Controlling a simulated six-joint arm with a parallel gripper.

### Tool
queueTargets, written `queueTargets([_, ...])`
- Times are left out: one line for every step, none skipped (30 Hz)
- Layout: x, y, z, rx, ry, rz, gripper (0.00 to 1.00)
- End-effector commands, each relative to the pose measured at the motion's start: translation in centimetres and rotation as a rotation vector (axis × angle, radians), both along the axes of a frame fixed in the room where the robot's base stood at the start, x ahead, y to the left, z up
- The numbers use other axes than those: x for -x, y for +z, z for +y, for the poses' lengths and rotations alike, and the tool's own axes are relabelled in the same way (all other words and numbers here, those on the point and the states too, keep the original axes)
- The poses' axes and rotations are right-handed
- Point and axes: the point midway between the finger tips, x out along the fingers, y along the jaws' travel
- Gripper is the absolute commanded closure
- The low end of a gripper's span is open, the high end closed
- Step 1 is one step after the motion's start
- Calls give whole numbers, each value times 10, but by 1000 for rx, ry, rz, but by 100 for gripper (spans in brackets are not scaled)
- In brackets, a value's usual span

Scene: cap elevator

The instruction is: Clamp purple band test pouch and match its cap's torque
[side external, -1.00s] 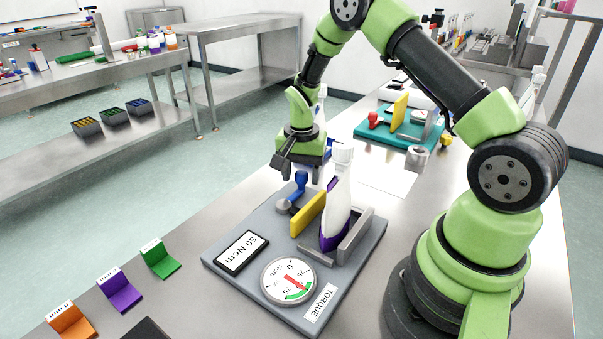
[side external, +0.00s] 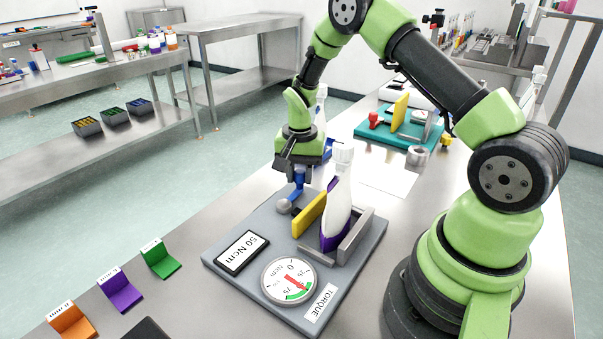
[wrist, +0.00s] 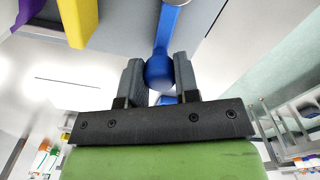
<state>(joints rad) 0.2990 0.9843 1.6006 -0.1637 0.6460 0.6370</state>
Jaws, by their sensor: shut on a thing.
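The white test pouch with a purple band (side external: 333,226) stands upright on the grey torque fixture (side external: 225,253), between the yellow clamp plate (side external: 309,214) and a grey bracket (side external: 357,238). Its white cap (side external: 344,154) is on top. My gripper (side external: 297,175) is at the fixture's far end, shut on the blue clamp handle (side external: 298,185). In the wrist view the handle's round blue end (wrist: 160,72) sits between my two fingers. The dial (side external: 288,280) has a red needle and a green zone. A display (side external: 242,252) reads 50 Ncm.
A teal fixture (side external: 386,133) with a yellow plate and red knob stands farther back. Green, purple (side external: 120,289) and orange label stands line the table's left edge. A metal ring (side external: 418,156) lies on the table.

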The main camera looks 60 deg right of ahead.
Motion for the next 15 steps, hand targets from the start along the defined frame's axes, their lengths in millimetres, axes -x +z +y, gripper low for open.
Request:
queueTargets([-2,0,0,0,26,-1,100])
queueTargets([-3,0,0,0,44,-1,100])
queueTargets([-5,0,0,1,71,-1,100])
queueTargets([-7,0,1,1,94,-1,100])
queueTargets([-8,0,1,1,118,-1,100])
queueTargets([-11,0,1,1,152,-2,100])
queueTargets([-12,0,2,1,178,-1,100])
queueTargets([-14,0,2,2,205,-1,100])
queueTargets([-16,1,3,2,244,-3,100])
queueTargets([-18,0,4,3,273,-2,100])
queueTargets([-20,0,4,2,301,-1,100])
queueTargets([-22,0,5,2,340,-1,100])
queueTargets([-24,0,6,3,368,-2,100])
queueTargets([-25,0,7,3,396,-2,100])
queueTargets([-27,0,8,2,434,-1,100])
